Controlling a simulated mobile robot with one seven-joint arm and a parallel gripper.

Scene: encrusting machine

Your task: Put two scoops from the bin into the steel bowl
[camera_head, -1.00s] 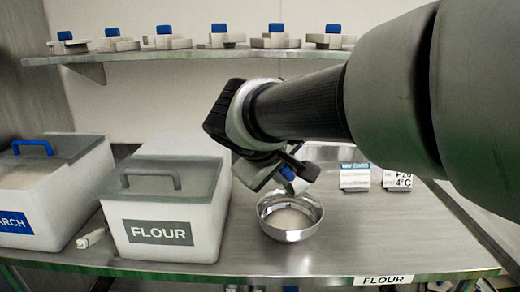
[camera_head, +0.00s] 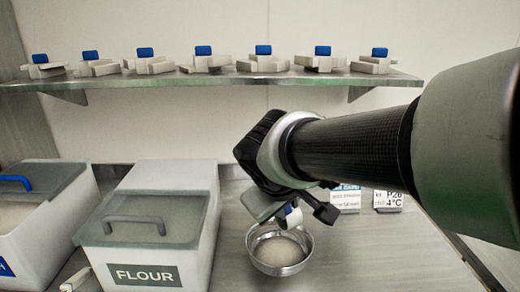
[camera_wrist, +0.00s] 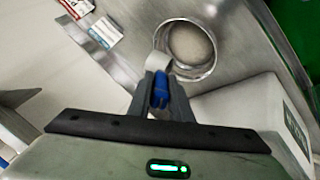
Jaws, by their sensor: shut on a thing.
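My gripper (camera_head: 290,204) is shut on the blue handle (camera_wrist: 160,90) of a scoop. The scoop's pale cup (camera_wrist: 158,62) shows beyond the fingers in the wrist view, by the bowl's rim. In the head view the scoop (camera_head: 293,217) is mostly hidden by my gripper and hangs over the bowl's far side. The steel bowl (camera_head: 279,268) stands on the table with pale powder in it; it also shows in the wrist view (camera_wrist: 211,70). The flour bin (camera_head: 192,271) has its grey lid on. Whether the scoop holds powder cannot be seen.
A second bin (camera_head: 38,246) with a blue lid handle stands at the far left. A small white object (camera_head: 75,279) lies between the bins. Label cards (camera_head: 345,197) stand behind the bowl. A shelf (camera_head: 225,79) with several blue-topped parts runs above. The table right of the bowl is clear.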

